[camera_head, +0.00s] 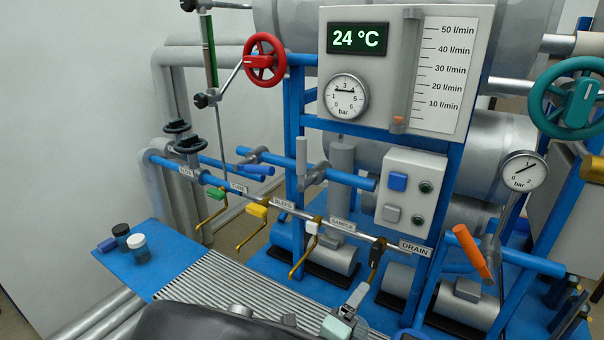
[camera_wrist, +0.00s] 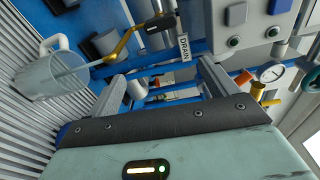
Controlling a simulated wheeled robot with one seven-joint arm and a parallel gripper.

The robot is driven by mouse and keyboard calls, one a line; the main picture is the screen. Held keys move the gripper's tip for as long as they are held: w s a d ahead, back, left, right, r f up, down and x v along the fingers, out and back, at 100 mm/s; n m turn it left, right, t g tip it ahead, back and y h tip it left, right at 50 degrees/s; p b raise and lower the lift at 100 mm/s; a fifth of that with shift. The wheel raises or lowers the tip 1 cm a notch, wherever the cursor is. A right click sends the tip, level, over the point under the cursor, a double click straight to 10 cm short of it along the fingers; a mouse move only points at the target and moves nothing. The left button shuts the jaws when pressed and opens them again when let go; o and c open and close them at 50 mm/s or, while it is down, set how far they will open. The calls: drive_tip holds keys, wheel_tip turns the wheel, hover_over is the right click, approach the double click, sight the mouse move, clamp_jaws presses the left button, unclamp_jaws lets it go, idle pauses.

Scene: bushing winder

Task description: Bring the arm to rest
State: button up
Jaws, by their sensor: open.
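My gripper (camera_wrist: 163,84) shows in the wrist view with its two grey fingers spread apart and nothing between them. In the head view part of it shows at the bottom edge, in front of the slatted grating. A clear jug (camera_wrist: 50,78) with a white handle is left of the fingers in the wrist view, apart from them. A yellow spout (camera_wrist: 122,45) by the DRAIN label (camera_wrist: 184,47) points at the jug, and a pale streak runs from it into the jug. I cannot make out the jug in the head view.
The pipe rack with labelled valves and the DRAIN label (camera_head: 414,248) stands close beyond my gripper. An orange lever (camera_head: 471,252) juts out at the right. Two small jars (camera_head: 139,247) stand on the blue plate (camera_head: 172,262) at the left. The slatted grating (camera_head: 232,300) has bare room.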

drive_tip(key=s+d+r+m+g+y, duration=0.1)
drive_tip(key=s+d+r+m+g, duration=0.1)
drive_tip(key=s+m+g, duration=0.5)
drive_tip(key=s+d+r+m+g, duration=0.2)
drive_tip(key=s+d+m+g, duration=0.15)
drive_tip(key=m, duration=0.65)
drive_tip(key=s+a+r+m+g+y, duration=0.1)
drive_tip(key=s+a+r+m+y, duration=0.1)
drive_tip(key=s+r+m+y, duration=0.2)
drive_tip(key=s+a+r+m+g+y, duration=0.1)
drive_tip(key=s+r+m+y, duration=0.3)
drive_tip(key=r+m, duration=0.6)
drive_tip(key=m+g+y, duration=0.1)
drive_tip(key=m+y, duration=0.1)
drive_tip(key=m, duration=0.4)
drive_tip(key=shift+s+a+r+m, duration=0.25)
drive_tip(key=shift+s+a+m, duration=0.1)
drive_tip(key=shift+s+m, duration=0.05)
